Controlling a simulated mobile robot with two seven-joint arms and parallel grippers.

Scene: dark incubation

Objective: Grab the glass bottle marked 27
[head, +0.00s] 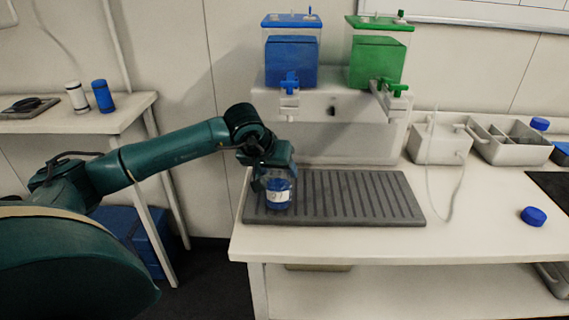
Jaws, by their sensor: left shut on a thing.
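A glass bottle (278,200) with blue contents and a white label stands upright over the left part of the grey ribbed drip tray (350,212). The label looks like it carries a 27, but it is small. My left gripper (274,177) comes down from above and is shut on the bottle's upper part, hiding its top. I cannot tell whether the bottle's base touches the tray. My right gripper is not in view.
A blue dispenser (291,60) and a green dispenser (377,58) with taps stand behind the tray. A grey divided bin (500,150) and a blue cap (534,216) are at right. The front of the white table (400,245) is clear.

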